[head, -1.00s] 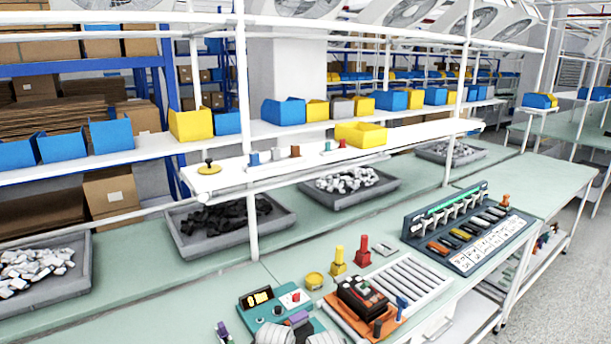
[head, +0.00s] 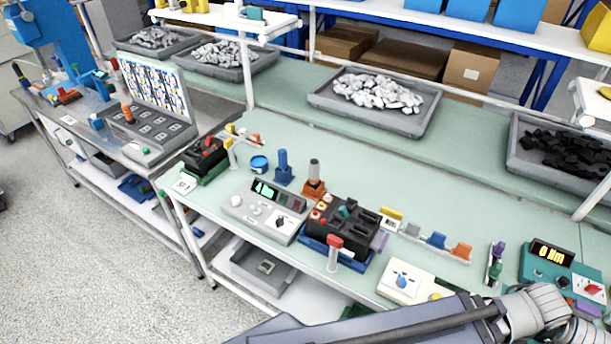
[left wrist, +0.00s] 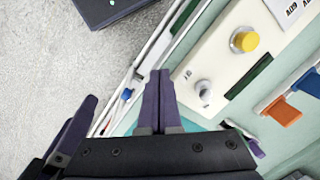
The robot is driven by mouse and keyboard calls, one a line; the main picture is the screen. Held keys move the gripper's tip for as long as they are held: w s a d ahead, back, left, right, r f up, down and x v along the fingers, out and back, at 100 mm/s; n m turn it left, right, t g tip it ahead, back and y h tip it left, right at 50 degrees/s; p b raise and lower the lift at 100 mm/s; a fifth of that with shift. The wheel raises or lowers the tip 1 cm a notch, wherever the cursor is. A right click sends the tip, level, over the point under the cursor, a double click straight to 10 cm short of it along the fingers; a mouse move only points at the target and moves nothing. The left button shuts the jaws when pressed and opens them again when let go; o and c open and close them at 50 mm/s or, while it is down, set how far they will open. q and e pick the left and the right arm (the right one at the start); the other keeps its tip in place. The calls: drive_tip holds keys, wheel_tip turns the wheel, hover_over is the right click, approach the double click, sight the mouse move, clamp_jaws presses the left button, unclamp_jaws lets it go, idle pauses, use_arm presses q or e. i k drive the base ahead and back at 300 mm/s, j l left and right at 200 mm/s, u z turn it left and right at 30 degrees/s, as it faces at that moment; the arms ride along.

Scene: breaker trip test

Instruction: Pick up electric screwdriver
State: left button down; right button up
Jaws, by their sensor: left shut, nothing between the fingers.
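I cannot make out an electric screwdriver for certain in either view. Upright handled items stand on the bench in the head view: a blue one (head: 283,166), a dark one on an orange base (head: 314,176) and a red-topped one (head: 335,250). My left gripper (left wrist: 159,75) shows in the left wrist view with its purple fingers together and nothing between them. It is over the bench edge, beside a pale box with a yellow knob (left wrist: 245,40) and a grey knob (left wrist: 204,91). In the head view the gripper's fingers are not visible. My right gripper is not in view.
On the bench are a grey control box (head: 264,212), a black unit on a blue base (head: 342,228), a cream box with a blue knob (head: 402,281) and a teal meter box (head: 562,268). Grey bins (head: 377,108) line the back. The bench's middle back is clear.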

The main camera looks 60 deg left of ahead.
sight(314, 163)
drive_tip(key=k+u, duration=0.1)
drive_tip(key=u, duration=1.9)
